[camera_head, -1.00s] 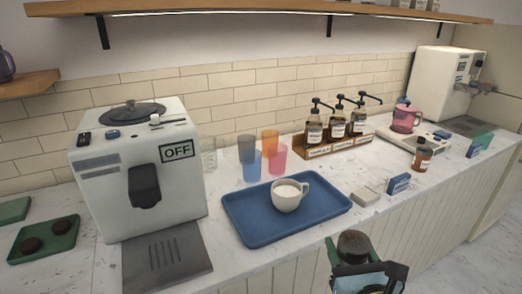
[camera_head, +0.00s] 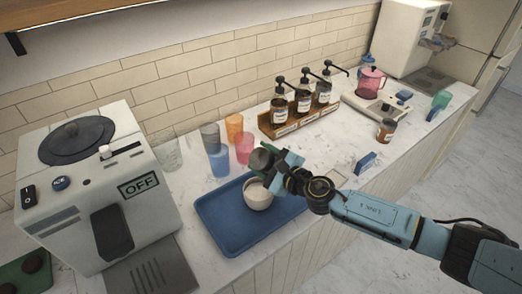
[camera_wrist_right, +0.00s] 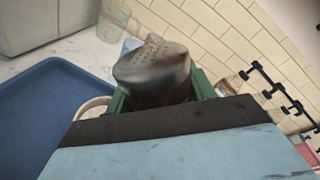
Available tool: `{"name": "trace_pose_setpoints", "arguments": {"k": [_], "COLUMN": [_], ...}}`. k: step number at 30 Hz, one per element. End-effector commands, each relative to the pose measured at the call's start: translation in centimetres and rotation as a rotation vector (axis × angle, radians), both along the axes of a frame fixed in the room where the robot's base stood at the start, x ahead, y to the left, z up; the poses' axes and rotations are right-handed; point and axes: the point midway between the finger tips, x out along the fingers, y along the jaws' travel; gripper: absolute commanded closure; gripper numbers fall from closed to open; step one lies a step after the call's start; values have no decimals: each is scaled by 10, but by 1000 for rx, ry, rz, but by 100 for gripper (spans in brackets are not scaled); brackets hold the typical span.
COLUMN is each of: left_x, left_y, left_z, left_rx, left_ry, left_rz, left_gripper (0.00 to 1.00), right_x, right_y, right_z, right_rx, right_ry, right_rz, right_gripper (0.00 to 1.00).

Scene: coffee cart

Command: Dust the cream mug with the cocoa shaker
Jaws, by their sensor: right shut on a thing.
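The cream mug (camera_head: 257,198) stands upright on the blue tray (camera_head: 218,222), partly covered by my right gripper in the head view. A pale sliver of its rim (camera_wrist_right: 92,106) shows in the right wrist view. My right gripper (camera_head: 265,160) is above the mug's back right side, shut on the cocoa shaker (camera_wrist_right: 152,75). The shaker has a dark metallic body and a domed cap with holes. It appears tilted against the wall lines; the exact angle is hard to tell. No falling powder is visible. My left gripper is out of view.
Blue (camera_head: 219,161), pink (camera_head: 244,149), orange (camera_head: 234,127) and grey cups stand behind the tray. The coffee machine (camera_head: 85,205) is at left. A rack (camera_head: 300,119) of pump bottles stands at the back. The tray's left part is bare.

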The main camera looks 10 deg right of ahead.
Motion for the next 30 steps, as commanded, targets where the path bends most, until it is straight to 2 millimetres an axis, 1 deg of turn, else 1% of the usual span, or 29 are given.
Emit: {"name": "trace_pose_setpoints", "arguments": {"k": [3, 11, 16, 21, 30], "left_x": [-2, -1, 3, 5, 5], "left_y": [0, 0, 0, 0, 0], "left_z": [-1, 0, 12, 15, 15], "left_rx": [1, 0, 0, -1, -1], "left_ry": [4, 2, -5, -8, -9], "left_rz": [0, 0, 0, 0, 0], "left_gripper": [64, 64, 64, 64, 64], "right_x": [2, 4, 5, 6, 5], "right_y": [-3, -10, -11, -13, -13], "right_z": [-7, -26, -33, -39, -41], "right_rx": [-93, -351, -493, -566, -581], "right_ry": [-39, -146, -204, -235, -242], "right_rz": [-1, -2, -2, -2, -2], "right_gripper": [72, 72, 72, 72, 72]}}
